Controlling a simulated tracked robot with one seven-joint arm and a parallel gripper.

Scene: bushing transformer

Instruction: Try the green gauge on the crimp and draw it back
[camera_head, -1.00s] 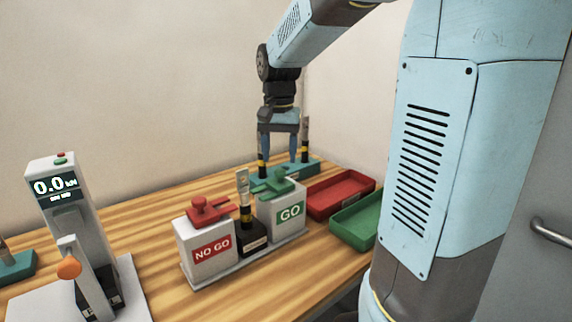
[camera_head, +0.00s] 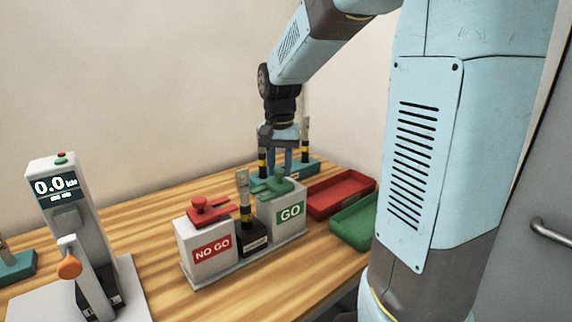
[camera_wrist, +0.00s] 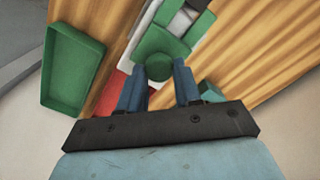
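The green gauge (camera_head: 272,187) lies on top of the white GO stand (camera_head: 290,213), its round knob upward. My gripper (camera_head: 281,172) points down at it; the fingers have closed in on the knob. In the wrist view the green knob (camera_wrist: 159,67) sits between my fingertips (camera_wrist: 159,66), which appear to touch both its sides. The crimp (camera_head: 244,190), a grey terminal above a yellow-and-black banded body, stands upright in a black holder (camera_head: 252,240) between the two stands. The gauge is apart from the crimp.
A red gauge (camera_head: 205,210) rests on the NO GO stand (camera_head: 205,250) at left. Two more banded pieces stand in a teal rack (camera_head: 312,166) behind my gripper. Red (camera_head: 345,193) and green (camera_head: 352,225) trays lie at right. A press with a display (camera_head: 58,188) stands far left.

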